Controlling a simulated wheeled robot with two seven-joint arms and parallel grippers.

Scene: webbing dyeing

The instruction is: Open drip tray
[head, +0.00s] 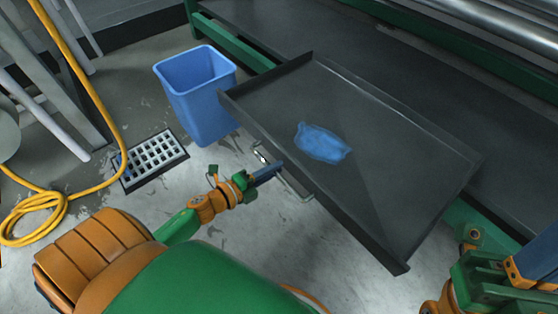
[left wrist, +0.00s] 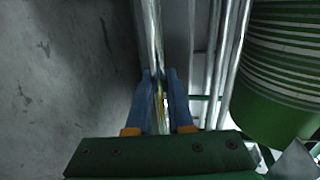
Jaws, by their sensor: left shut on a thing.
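The drip tray (head: 400,150) is a wide dark grey shallow tray in the head view. It sticks out from the machine at an angle, with a blue patch (head: 322,143) lying in it. A thin metal bar handle (head: 298,190) runs along its front wall. My left gripper (head: 270,174) is at that handle, and in the left wrist view its blue fingers are shut on the shiny bar (left wrist: 152,35). My right gripper (head: 525,272) is at the lower right edge, partly cut off. Its fingertips do not show clearly.
A blue bin (head: 203,105) stands close by the tray's left corner. A floor drain grate (head: 152,160) and a coiled yellow hose (head: 45,205) lie to the left. The green machine frame (head: 235,42) and metal rollers (head: 490,25) are behind. Wet concrete floor is free in front.

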